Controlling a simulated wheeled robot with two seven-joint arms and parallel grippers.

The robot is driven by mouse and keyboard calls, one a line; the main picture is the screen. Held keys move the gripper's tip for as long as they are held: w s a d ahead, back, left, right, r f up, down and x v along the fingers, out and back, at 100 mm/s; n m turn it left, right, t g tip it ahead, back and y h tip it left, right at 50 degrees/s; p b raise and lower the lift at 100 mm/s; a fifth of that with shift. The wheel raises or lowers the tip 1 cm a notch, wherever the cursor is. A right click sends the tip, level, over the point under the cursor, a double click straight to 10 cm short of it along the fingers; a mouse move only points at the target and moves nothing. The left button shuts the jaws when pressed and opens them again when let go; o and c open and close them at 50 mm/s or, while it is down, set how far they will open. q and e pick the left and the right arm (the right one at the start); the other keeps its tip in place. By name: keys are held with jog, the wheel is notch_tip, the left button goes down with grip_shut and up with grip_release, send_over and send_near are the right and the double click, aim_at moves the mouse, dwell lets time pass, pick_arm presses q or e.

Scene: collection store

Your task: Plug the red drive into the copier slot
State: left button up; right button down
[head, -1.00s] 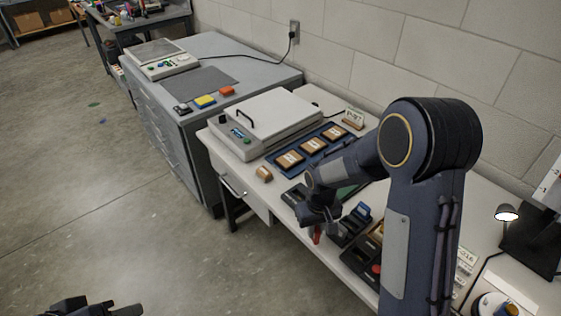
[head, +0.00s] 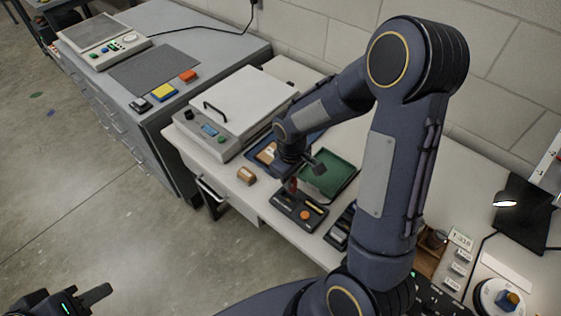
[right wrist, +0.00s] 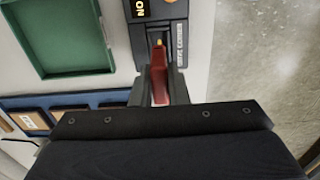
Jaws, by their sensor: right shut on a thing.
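My right gripper (right wrist: 160,88) is shut on the red drive (right wrist: 159,78), whose gold tip points at the black copier (right wrist: 145,28). In the right wrist view the tip is at or just before the slot beside a printed label; I cannot tell whether it has entered. In the head view the red drive (head: 291,185) shows below my right gripper (head: 300,174), at the far edge of the copier (head: 298,209), which has an orange button. My left gripper (head: 85,297) is at the bottom left, over the floor and away from the table; its finger gap is unclear.
A green tray (head: 330,176) lies right behind the copier. Another black device (head: 340,228) stands to its right, partly behind my arm. A small brown block (head: 246,175) and a white lidded machine (head: 235,110) are to the left. A grey cabinet (head: 190,85) stands further left.

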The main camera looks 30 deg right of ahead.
jog(key=shift+w+f, duration=0.1)
jog(key=shift+w, duration=0.15)
jog(key=shift+s+f+b, duration=0.25)
jog(key=shift+f+b, duration=0.1)
jog(key=shift+b, duration=0.1)
jog(key=shift+f+b, duration=0.3)
jog(key=shift+f, duration=0.05)
jog(key=shift+w+f+b, duration=0.1)
jog(key=shift+f+b, duration=1.35)
jog(key=shift+f, duration=0.6)
jog(key=shift+f+b, duration=0.55)
jog(key=shift+b, duration=0.15)
jog(key=c, duration=1.8)
grip_release()
jog(key=shift+o, duration=0.5)
